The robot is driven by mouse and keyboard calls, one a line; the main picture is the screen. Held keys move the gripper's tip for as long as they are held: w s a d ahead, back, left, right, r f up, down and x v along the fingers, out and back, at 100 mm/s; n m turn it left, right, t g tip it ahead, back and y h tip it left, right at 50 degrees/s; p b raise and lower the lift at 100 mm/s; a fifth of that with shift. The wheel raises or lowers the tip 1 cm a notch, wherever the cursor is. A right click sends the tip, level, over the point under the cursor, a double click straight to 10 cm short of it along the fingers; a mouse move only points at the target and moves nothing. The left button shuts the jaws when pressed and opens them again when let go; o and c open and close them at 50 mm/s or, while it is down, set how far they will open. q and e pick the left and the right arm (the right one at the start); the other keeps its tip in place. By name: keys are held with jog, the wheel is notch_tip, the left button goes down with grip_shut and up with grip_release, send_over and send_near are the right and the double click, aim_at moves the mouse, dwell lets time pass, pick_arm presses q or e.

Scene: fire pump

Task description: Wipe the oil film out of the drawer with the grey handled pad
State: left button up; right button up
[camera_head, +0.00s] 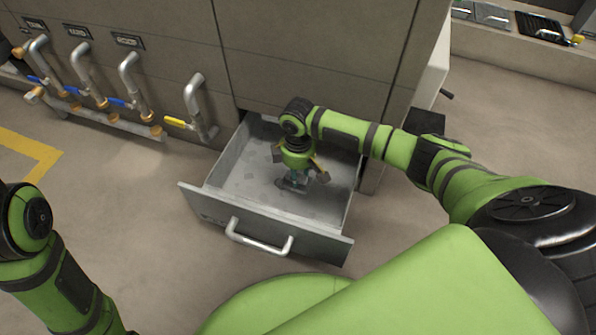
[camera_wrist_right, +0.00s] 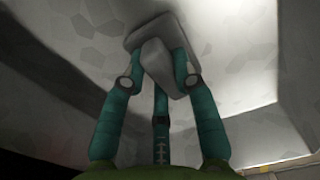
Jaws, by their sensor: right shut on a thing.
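The drawer (camera_head: 236,196) is pulled open from the grey cabinet, with a bar handle (camera_head: 258,240) on its front. My right gripper (camera_head: 297,178) reaches down into it and is shut on the grey handled pad (camera_head: 291,187). In the right wrist view the teal fingers (camera_wrist_right: 158,82) close around the pad's handle, and the pad (camera_wrist_right: 146,32) lies at or very near the drawer floor (camera_wrist_right: 70,50). Darker angular patches mark the floor; I cannot tell which are oil film. My left arm shows at the lower left, its gripper outside the picture.
The cabinet face (camera_head: 310,50) rises directly behind the drawer. Pipes (camera_head: 195,105) with coloured valve levers stand to the left. A low ledge (camera_head: 530,60) with trays is at the upper right. The concrete floor (camera_head: 130,200) left of the drawer is clear.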

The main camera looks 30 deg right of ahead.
jog(key=shift+f, duration=0.55)
